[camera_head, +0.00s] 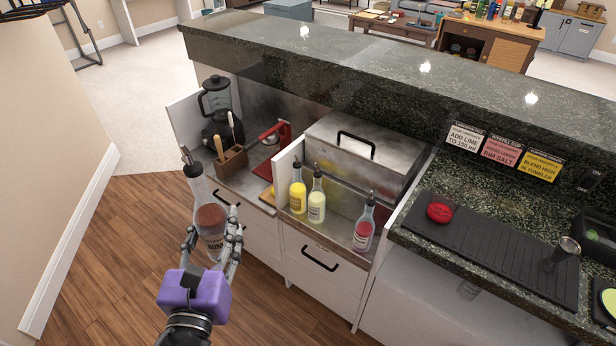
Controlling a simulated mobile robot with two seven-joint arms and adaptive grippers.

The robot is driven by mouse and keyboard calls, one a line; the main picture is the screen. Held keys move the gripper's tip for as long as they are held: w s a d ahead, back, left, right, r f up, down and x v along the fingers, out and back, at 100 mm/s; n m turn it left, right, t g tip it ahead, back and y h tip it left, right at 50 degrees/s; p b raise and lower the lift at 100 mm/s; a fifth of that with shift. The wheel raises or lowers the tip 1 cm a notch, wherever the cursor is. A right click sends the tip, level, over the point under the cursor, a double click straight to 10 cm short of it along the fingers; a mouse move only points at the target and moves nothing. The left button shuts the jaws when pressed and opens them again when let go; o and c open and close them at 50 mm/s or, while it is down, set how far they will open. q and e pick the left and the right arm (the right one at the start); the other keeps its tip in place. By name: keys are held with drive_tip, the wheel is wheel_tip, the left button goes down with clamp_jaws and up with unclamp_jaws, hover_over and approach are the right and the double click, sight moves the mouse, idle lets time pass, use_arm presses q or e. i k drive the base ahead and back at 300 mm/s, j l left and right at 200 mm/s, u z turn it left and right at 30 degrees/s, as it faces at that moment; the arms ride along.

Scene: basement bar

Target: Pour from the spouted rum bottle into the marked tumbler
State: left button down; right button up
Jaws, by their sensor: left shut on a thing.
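My left gripper (219,236) is shut on the spouted rum bottle (207,196), with fingers around its lower half. The bottle is clear with a dark spout at the top, reddish-brown liquid and a label that partly reads "RUM". It is held nearly upright, leaning slightly left, above the wood floor in front of the bar. The fingers hide part of the label. I cannot make out a marked tumbler for certain. My right gripper is not in view.
Three spouted bottles, two yellow (298,198) (317,207) and one red (364,232), stand in the well beside a steel bin (365,152). A black mat (490,250) holds a red disc (439,212) and a dark jigger (562,252). A blender (217,110) stands left.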

sight(445, 199)
drive_tip(key=i+j+z, duration=0.1)
drive_tip(key=z, duration=0.75)
drive_tip(key=i+l+z, duration=0.2)
drive_tip(key=z, duration=0.15)
drive_tip(key=i+l, duration=0.15)
drive_tip(key=l, duration=0.2)
drive_tip(key=i+l, duration=0.1)
drive_tip(key=l, duration=0.2)
drive_tip(key=i+l, duration=0.15)
drive_tip(key=l, duration=0.2)
drive_tip(key=i+l, duration=0.15)
drive_tip(key=l, duration=0.2)
drive_tip(key=l+u, duration=0.15)
drive_tip(key=u, duration=1)
drive_tip(key=i+l, duration=0.05)
